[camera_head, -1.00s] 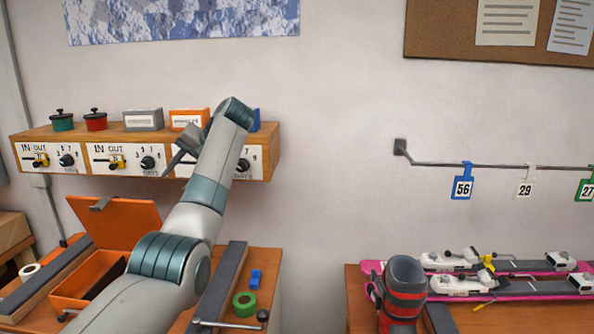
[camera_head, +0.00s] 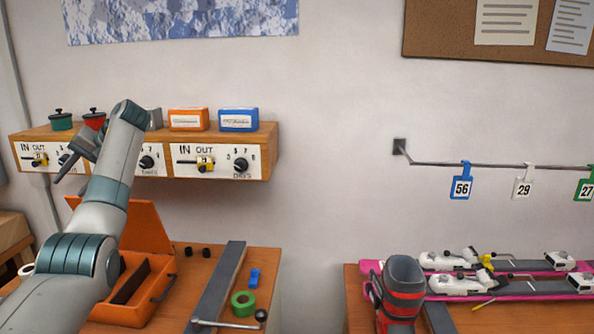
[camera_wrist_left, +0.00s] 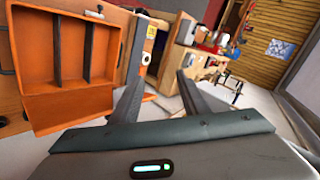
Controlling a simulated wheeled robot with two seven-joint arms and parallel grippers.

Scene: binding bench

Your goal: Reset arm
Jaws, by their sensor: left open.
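My left arm comes in from the lower left of the head view. Its gripper (camera_head: 74,162) is raised in front of the left part of the wooden shelf unit (camera_head: 268,138). In the left wrist view the two fingers of this gripper (camera_wrist_left: 158,98) stand apart with nothing between them. The arm hides some of the dials on the shelf front and part of the open orange box (camera_head: 152,262) below. My right gripper is not in view.
An orange box (camera_head: 188,119) and a blue box (camera_head: 238,119) stand on the shelf. Green tape (camera_head: 243,303) and a blue block (camera_head: 255,278) lie on the left bench. A ski boot (camera_head: 404,290) and pink skis (camera_head: 520,295) are at right. The wall between is bare.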

